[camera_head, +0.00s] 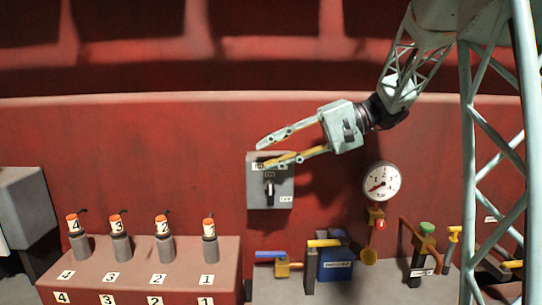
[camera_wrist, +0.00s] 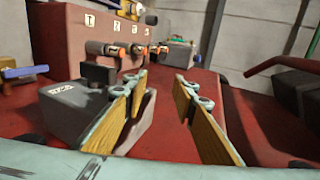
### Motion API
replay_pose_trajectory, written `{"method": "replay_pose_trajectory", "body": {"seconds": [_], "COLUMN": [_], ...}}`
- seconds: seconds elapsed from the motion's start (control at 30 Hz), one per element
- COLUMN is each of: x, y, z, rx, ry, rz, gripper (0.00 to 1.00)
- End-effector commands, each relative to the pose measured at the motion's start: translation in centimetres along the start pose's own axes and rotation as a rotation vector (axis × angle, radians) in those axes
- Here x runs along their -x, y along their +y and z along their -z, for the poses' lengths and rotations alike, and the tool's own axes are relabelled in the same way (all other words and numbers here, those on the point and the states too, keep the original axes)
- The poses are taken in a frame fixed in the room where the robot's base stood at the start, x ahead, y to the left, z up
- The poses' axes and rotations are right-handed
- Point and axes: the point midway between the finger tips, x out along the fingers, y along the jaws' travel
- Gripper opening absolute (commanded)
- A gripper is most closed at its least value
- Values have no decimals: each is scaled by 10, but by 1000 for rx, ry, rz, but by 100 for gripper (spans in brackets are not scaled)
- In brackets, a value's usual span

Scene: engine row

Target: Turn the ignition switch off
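The ignition switch looks to be the grey box (camera_head: 284,188) on the red wall in the head view, with small labels and a dark knob (camera_head: 269,191). The knob appears upright; its exact setting is too small to read. In the wrist view the grey box (camera_wrist: 68,116) lies at the left, with its black knob (camera_wrist: 98,74) sticking out beside my left finger. My gripper (camera_head: 265,154) is open and empty, its fingertips over the top part of the box in the head view. It also shows open in the wrist view (camera_wrist: 162,78). No contact with the knob is visible.
Several orange-topped plugs (camera_head: 117,225) stand on a red numbered block (camera_head: 140,270) at lower left. A round gauge (camera_head: 381,183), a blue box (camera_head: 335,265) and valves with coloured handles (camera_head: 425,240) are at lower right. The wall left of the box is clear.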

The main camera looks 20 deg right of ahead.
Motion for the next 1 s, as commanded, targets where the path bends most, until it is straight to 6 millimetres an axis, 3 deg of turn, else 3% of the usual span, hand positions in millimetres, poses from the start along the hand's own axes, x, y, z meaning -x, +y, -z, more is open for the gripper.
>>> {"method": "replay_pose_trajectory", "body": {"seconds": [1.0], "x": [16], "y": [-40], "z": [1], "rx": [0], "ry": [1], "rz": [-3], "gripper": [25]}}
